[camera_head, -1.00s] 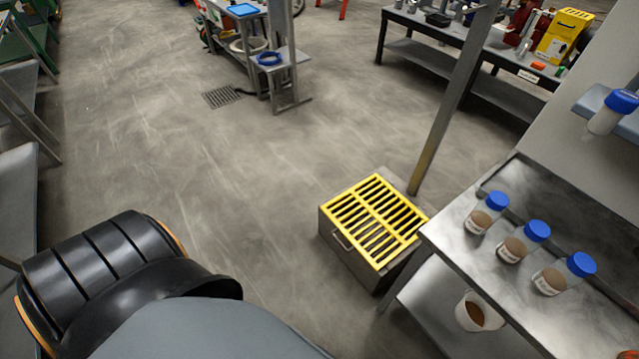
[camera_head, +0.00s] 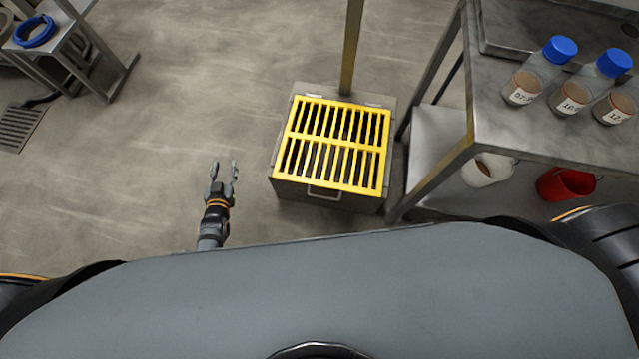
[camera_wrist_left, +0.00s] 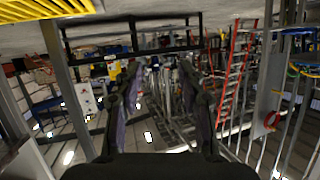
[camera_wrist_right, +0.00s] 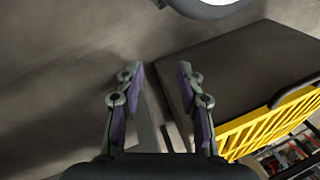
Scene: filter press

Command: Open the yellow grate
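The yellow grate (camera_head: 336,146) lies flat and closed on top of a grey metal box (camera_head: 285,187) on the floor. A small metal handle (camera_head: 324,194) shows at the box's front side, just below the grate's near edge. My left gripper (camera_head: 225,172) is open and empty, left of the box and apart from it. Its spread fingers also show in the left wrist view (camera_wrist_left: 160,72), with the grate (camera_wrist_left: 45,10) at the upper left. My right gripper (camera_wrist_right: 157,68) is open and empty, with the grate (camera_wrist_right: 268,128) to its right; it is hidden in the head view.
A metal table (camera_head: 510,135) with several blue-capped bottles stands close to the box's right. A red bucket (camera_head: 566,184) and a white container (camera_head: 488,170) are on its lower shelf. An upright post (camera_head: 351,45) rises behind the box.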

